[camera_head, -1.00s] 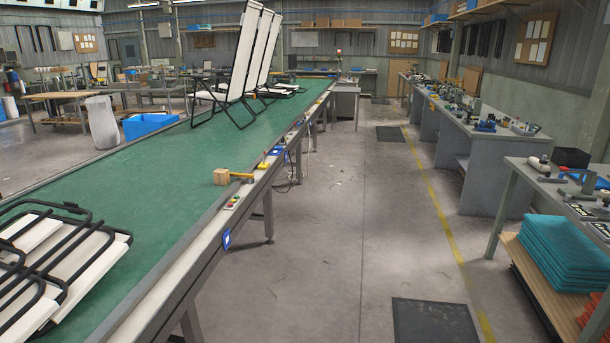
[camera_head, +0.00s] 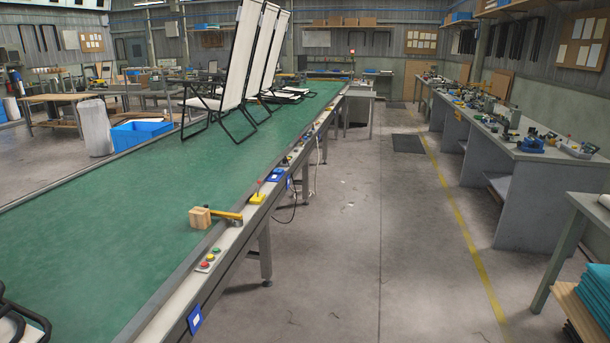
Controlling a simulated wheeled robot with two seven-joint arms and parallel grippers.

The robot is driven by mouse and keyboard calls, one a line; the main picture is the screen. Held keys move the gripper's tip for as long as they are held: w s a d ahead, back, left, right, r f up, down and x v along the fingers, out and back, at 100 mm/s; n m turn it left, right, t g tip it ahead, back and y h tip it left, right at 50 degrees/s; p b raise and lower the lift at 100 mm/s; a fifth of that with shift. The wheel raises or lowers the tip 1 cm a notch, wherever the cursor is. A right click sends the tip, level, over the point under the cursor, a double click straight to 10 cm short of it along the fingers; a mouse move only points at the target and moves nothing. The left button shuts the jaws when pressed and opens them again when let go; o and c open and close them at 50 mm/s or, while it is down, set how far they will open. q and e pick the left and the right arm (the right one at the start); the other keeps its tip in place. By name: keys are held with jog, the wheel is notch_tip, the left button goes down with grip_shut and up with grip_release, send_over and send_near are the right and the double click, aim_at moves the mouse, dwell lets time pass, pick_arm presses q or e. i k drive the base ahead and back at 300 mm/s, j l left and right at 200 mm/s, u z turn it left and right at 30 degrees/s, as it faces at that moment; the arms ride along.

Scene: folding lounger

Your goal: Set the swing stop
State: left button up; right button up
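The swing stop appears to be the wooden block (camera_head: 200,217) on a yellow arm (camera_head: 226,215), mounted at the right edge of the green-topped conveyor table (camera_head: 120,225). The arm lies across the edge rail, with the block over the green surface. Several white-and-black folding loungers (camera_head: 241,58) stand unfolded farther along the table. Part of a folded lounger's black frame (camera_head: 22,325) shows at the lower left. Neither of my grippers is in view.
A control box with colored buttons (camera_head: 209,259) and a yellow box with a red lever (camera_head: 257,197) sit on the table's edge. Workbenches (camera_head: 545,190) line the right side. A blue bin (camera_head: 146,135) stands left of the table.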

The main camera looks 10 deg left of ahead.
aim_at(212, 212)
jog(key=i+l+u, duration=0.1)
jog(key=i+u, duration=0.25)
jog(key=i, duration=0.2)
jog(key=i+l+u, duration=0.3)
jog(key=i, duration=0.25)
jog(key=i+l+u, duration=0.35)
jog(key=i, duration=0.15)
